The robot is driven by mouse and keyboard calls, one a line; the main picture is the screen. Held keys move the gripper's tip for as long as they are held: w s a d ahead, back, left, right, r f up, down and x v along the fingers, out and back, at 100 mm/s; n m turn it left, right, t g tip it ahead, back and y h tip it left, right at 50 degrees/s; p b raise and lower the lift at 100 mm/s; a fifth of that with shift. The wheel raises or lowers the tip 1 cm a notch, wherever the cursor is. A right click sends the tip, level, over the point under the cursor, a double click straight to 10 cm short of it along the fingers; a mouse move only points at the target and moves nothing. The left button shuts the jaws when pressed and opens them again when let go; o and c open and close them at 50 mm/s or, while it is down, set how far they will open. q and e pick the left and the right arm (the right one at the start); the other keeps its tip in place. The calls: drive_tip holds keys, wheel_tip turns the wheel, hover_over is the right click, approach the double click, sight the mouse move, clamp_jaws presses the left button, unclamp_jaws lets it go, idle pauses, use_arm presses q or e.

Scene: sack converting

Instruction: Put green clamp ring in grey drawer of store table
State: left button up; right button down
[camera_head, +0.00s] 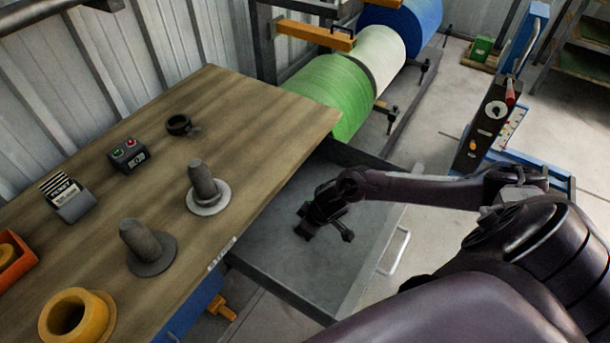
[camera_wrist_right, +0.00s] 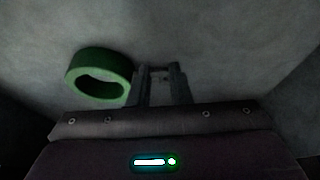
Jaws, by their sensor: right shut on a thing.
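The green clamp ring (camera_wrist_right: 98,76) shows in the right wrist view, just left of my fingers, above the grey floor of the drawer. My right gripper (camera_wrist_right: 160,85) is shut on it at the ring's side; the held part is mostly hidden by the fingers. In the head view my right gripper (camera_head: 308,230) reaches down inside the open grey drawer (camera_head: 275,280), and the ring is hidden there. Whether the ring touches the drawer floor I cannot tell. The drawer stands pulled out from the store table (camera_head: 130,205). My left gripper is not in view.
On the table are a black ring (camera_head: 178,124), a button box (camera_head: 128,155), a ticket holder (camera_head: 67,197), two grey spindles (camera_head: 204,185) (camera_head: 148,246) and a yellow ring (camera_head: 72,318). Large rolls (camera_head: 335,90) stand behind. The drawer's handle (camera_head: 395,252) faces right.

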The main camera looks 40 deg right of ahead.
drive_tip(key=c, duration=1.3)
unclamp_jaws()
drive_tip(key=shift+f, duration=0.1)
drive_tip(key=shift+c, duration=0.2)
drive_tip(key=p+v, duration=0.2)
drive_tip(key=v, duration=1)
drive_tip(key=shift+s, duration=0.15)
